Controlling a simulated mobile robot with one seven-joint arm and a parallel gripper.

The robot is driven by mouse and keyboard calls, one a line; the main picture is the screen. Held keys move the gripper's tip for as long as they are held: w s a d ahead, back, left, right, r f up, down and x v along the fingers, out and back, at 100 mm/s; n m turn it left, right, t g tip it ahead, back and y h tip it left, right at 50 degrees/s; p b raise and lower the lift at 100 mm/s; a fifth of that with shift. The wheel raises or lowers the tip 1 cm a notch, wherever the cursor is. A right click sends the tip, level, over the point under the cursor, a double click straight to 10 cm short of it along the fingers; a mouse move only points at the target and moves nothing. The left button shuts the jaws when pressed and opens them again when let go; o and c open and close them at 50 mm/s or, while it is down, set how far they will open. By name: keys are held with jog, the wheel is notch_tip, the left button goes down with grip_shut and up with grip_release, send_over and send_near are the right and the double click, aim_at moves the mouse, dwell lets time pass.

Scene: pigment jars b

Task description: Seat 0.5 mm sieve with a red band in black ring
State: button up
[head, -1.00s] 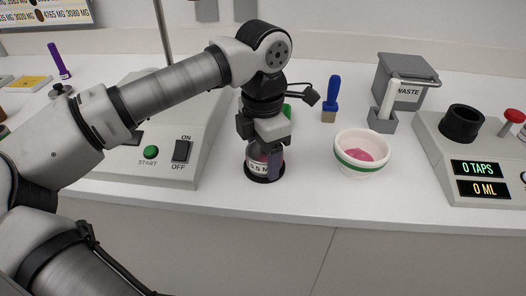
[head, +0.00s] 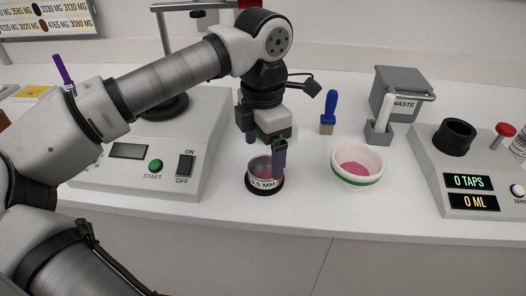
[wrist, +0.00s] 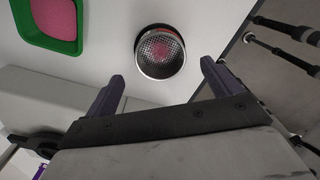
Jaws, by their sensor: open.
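The sieve (head: 262,171) is a short metal cup with a label ending in "5 MM" and a dark reddish band. It stands upright in the black ring (head: 264,189) near the counter's front edge. In the wrist view the sieve (wrist: 160,54) shows its mesh with some pink on it, and a red arc and the black ring (wrist: 151,29) show at its rim. My gripper (head: 265,143) is open and empty, above and apart from the sieve. In the wrist view its two fingers (wrist: 161,80) are spread wide with the sieve beyond them.
A white bowl with a green band (head: 357,166) holding pink powder stands to the right. A blue-handled brush (head: 329,112), a grey waste bin (head: 398,92) and a tapping device (head: 468,160) stand beyond. A START panel (head: 150,150) is left.

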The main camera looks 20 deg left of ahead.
notch_tip(320, 180, up, 8)
jog(key=p, duration=0.4)
jog(key=shift+r, duration=0.25)
jog(key=shift+f, duration=0.1)
